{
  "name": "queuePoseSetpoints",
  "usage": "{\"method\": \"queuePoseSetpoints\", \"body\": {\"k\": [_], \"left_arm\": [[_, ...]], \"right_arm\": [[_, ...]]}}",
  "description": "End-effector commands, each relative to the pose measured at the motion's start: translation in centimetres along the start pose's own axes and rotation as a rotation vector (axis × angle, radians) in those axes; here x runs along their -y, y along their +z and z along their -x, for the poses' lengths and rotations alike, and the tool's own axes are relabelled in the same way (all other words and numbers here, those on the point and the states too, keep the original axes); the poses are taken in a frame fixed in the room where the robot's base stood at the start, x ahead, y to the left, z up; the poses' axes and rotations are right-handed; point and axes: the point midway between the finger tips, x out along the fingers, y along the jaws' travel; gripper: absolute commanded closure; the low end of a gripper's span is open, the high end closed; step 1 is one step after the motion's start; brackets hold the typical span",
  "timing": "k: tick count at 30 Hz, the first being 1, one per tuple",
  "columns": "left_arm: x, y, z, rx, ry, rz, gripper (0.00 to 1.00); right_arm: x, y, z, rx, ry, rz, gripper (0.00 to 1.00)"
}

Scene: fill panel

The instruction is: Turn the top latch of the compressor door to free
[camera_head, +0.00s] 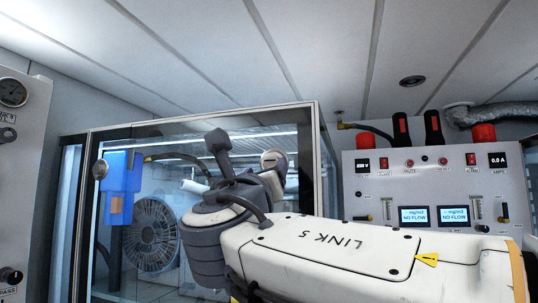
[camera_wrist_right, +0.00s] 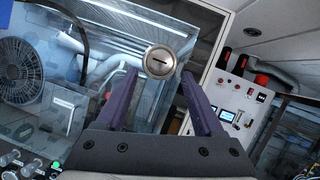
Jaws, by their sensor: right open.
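The compressor door is a glass panel in a dark and metal frame (camera_head: 205,119) in the head view. A round metal latch with a dark slot (camera_wrist_right: 159,61) shows in the right wrist view, its slot nearly level in that picture. My left gripper is not in view.
Another round fitting (camera_head: 100,169) sits on the door's left side. A fan (camera_head: 153,236) and blue box (camera_head: 122,181) show through the glass. A control panel (camera_head: 430,185) with red caps and screens stands right. A gauge panel (camera_head: 22,190) stands left.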

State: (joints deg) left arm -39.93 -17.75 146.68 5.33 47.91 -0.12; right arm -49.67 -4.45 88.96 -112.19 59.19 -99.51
Motion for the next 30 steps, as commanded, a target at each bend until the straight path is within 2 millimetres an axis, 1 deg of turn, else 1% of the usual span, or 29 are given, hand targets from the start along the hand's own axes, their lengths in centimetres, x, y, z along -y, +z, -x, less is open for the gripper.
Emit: {"method": "queuePoseSetpoints", "body": {"k": [1,3,6,9,14,21,22,23,24,26,27,30], "left_arm": [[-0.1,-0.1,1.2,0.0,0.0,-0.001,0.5],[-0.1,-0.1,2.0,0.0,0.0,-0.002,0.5],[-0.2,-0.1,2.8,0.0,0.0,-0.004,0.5],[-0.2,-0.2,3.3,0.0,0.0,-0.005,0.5],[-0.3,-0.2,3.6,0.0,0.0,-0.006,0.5],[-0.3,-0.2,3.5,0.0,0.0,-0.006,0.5],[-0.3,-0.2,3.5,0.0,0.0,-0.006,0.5],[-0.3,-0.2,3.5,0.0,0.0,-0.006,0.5],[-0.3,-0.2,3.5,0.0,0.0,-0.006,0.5],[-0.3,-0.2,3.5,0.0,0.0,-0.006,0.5],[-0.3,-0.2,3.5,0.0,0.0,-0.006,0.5],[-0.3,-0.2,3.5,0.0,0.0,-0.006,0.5]], "right_arm": [[0.3,0.4,-1.4,-0.003,-0.004,0.003,0.31],[0.2,0.4,-2.7,-0.002,-0.004,0.003,0.31],[0.2,0.3,-4.2,-0.003,-0.002,0.002,0.31],[0.1,0.2,-5.3,-0.002,-0.001,0.0,0.31],[0.1,0.0,-6.0,-0.001,0.001,-0.002,0.31],[0.0,-0.1,-6.1,-0.001,0.002,-0.003,0.31],[0.0,-0.1,-6.1,-0.001,0.002,-0.003,0.34],[0.0,-0.1,-6.1,-0.001,0.002,-0.003,0.46],[0.0,-0.1,-6.1,-0.001,0.002,-0.003,0.61],[0.0,-0.1,-6.0,-0.001,0.002,-0.003,0.84],[0.0,-0.1,-6.0,-0.001,0.001,-0.003,0.99],[0.0,-0.1,-6.0,-0.001,0.001,-0.003,1.0]]}}
